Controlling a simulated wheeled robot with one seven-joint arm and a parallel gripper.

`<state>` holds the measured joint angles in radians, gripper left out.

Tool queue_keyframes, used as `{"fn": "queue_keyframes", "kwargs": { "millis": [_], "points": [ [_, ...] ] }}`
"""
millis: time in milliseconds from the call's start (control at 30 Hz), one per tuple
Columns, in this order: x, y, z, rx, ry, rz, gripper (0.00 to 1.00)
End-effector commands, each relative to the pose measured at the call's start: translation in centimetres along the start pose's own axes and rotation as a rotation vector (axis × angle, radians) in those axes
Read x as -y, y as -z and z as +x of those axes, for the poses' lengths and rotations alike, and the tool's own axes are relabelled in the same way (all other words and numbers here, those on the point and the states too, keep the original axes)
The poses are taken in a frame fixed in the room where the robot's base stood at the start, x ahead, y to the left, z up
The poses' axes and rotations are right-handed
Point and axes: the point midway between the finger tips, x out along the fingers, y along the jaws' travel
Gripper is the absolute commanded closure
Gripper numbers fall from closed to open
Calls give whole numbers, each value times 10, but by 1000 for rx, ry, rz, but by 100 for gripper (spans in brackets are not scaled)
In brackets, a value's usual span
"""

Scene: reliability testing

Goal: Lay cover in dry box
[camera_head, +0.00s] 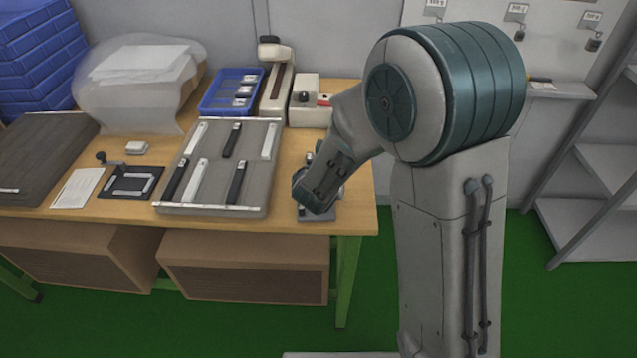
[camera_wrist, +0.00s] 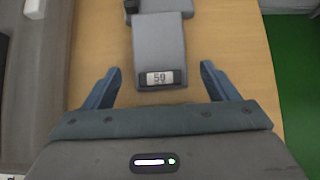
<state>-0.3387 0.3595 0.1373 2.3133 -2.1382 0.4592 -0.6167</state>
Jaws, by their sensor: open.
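My gripper (camera_wrist: 161,69) is open and empty in the wrist view. Its two fingers stand on either side of a grey device (camera_wrist: 160,45) with a small display reading about 59, apart from it. In the head view my arm hides the gripper and most of this device (camera_head: 318,214), which is at the table's front right. I cannot tell which thing is the cover. A grey tray (camera_head: 208,203) holds several black and white strips.
On the wooden table (camera_head: 357,215) are a blue bin (camera_head: 213,100), a beige instrument (camera_head: 276,85), a black pad (camera_head: 131,183), a white paper (camera_head: 77,188) and a dark grey case (camera_head: 40,150). Blue crates (camera_head: 40,60) are stacked at left. Shelves (camera_head: 608,160) stand right.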

Motion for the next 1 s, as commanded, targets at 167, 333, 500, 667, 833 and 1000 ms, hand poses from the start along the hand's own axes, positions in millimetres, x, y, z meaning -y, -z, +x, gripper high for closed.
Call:
{"fn": "queue_keyframes", "kwargs": {
  "millis": [167,333,500,667,833,1000],
  "points": [
    [0,0,7,0,0,0,20],
    [0,0,7,0,0,0,23],
    [0,0,7,0,0,0,68],
    [0,0,6,1,0,0,72],
    [0,-2,5,1,0,0,72],
    [0,-11,-3,4,0,1,72]
  ]
}}
